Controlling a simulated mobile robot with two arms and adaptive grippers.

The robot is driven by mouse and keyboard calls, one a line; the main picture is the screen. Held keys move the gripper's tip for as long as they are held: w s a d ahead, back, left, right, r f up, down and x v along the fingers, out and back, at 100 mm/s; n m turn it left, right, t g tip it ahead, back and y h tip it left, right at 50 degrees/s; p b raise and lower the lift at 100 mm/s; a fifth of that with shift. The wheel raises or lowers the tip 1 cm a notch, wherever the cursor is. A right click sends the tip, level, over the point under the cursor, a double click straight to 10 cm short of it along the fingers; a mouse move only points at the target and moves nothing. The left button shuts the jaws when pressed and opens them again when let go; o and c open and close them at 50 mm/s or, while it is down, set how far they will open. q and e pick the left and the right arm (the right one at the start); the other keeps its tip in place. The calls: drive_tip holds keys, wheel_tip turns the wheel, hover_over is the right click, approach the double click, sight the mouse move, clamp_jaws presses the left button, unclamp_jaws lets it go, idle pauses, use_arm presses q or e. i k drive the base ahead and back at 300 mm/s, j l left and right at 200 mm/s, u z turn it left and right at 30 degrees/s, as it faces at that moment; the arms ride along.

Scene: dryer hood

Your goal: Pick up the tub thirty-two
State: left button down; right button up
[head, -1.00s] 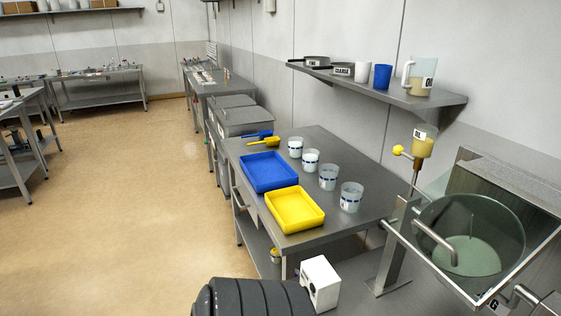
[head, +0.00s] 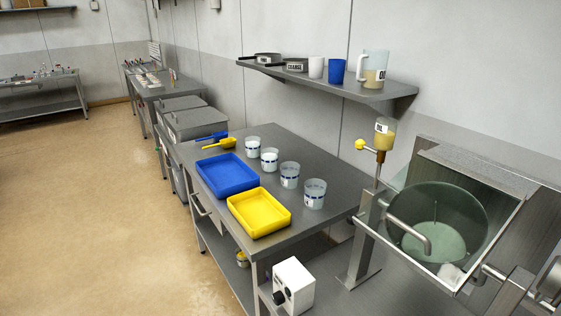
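Neither of my grippers shows in the head view.
A blue tray (head: 227,174) and a yellow tray (head: 259,212) lie left of the tubs, with blue and yellow scoops (head: 220,143) behind. A wall shelf (head: 385,92) overhangs the back. A mixing pan (head: 440,220) stands at right. Floor at left is clear.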

sight(269, 155)
drive_tip(key=u, duration=0.2)
drive_tip(key=z, duration=2.65)
drive_tip(key=u, duration=2.65)
drive_tip(key=i+j+z, duration=0.1)
drive_tip(key=z, duration=0.2)
drive_tip(key=i+j+z, duration=0.1)
drive_tip(key=z, duration=0.25)
drive_tip(key=i+j+z, duration=0.1)
drive_tip(key=j, duration=0.3)
drive_tip(key=i+j+z, duration=0.1)
drive_tip(key=j, duration=0.35)
drive_tip(key=i+j+z, duration=0.15)
drive_tip(key=j, duration=0.3)
drive_tip(key=i+j+z, duration=0.1)
drive_tip(key=j, duration=0.35)
drive_tip(key=i+j+z, duration=0.1)
drive_tip(key=j, duration=0.35)
drive_tip(key=i, duration=0.1)
